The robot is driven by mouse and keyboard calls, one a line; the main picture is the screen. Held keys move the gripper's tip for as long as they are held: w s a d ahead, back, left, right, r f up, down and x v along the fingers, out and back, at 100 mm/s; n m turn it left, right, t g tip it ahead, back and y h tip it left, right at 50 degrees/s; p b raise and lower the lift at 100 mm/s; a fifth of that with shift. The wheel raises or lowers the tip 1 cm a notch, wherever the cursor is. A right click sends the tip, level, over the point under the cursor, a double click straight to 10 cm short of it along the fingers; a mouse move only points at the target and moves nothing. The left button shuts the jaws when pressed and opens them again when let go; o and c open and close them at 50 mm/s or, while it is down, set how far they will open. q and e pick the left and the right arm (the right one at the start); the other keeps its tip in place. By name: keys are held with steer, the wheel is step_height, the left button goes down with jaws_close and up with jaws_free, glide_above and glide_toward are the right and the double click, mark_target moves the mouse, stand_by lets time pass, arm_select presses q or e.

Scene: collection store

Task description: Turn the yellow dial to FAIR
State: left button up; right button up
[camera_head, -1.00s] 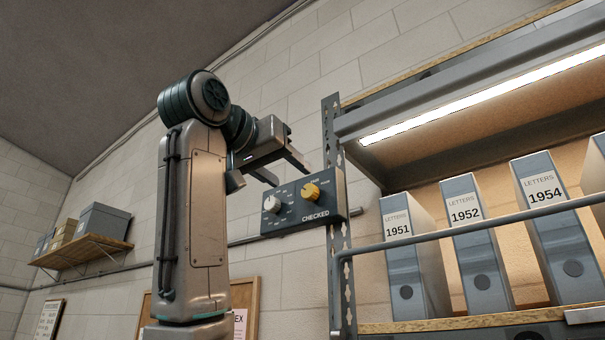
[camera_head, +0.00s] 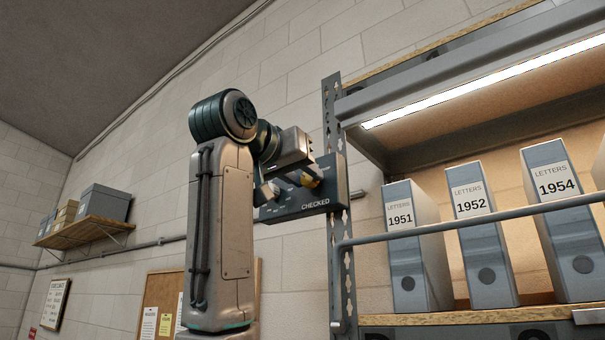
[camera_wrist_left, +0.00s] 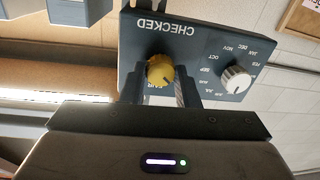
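The yellow dial (camera_head: 312,178) sits on a dark grey control panel (camera_head: 325,198) marked CHECKED, fixed by the shelf upright. In the left wrist view the dial (camera_wrist_left: 160,72) shows upside down, with small lettering partly visible beside it, between the fingers. My left gripper (camera_head: 290,181) is at the panel and partly covers the dial. In the left wrist view the gripper's two fingers (camera_wrist_left: 160,88) stand apart, one on each side of the dial. I cannot tell whether they touch it. My right gripper is out of view.
A white dial (camera_wrist_left: 235,79) with month labels sits beside the yellow one on the panel. Right of the upright, a lit shelf holds grey letter files (camera_head: 413,245) behind a rail (camera_head: 470,224). A notice board (camera_head: 165,292) hangs on the wall below.

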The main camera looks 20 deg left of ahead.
arm_select(q)
steer(key=shift+f+m+b, duration=0.1)
steer(key=shift+m+b, duration=0.3)
steer(key=m+b, duration=0.2)
steer(key=shift+f+m, duration=0.1)
steer(key=shift+m, duration=0.3)
steer(key=m+b, duration=0.1)
steer(key=m, duration=0.3)
steer(key=shift+h+b, duration=0.3)
steer(key=shift+b, duration=0.1)
steer(key=shift+m+t+b, duration=0.3)
steer(key=shift+m, duration=1)
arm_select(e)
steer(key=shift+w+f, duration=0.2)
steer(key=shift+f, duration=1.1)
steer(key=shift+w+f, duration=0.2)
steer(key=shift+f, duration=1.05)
arm_select(q)
steer(key=shift+a, duration=0.1)
steer(key=o, duration=1)
steer(key=shift+w, duration=0.15)
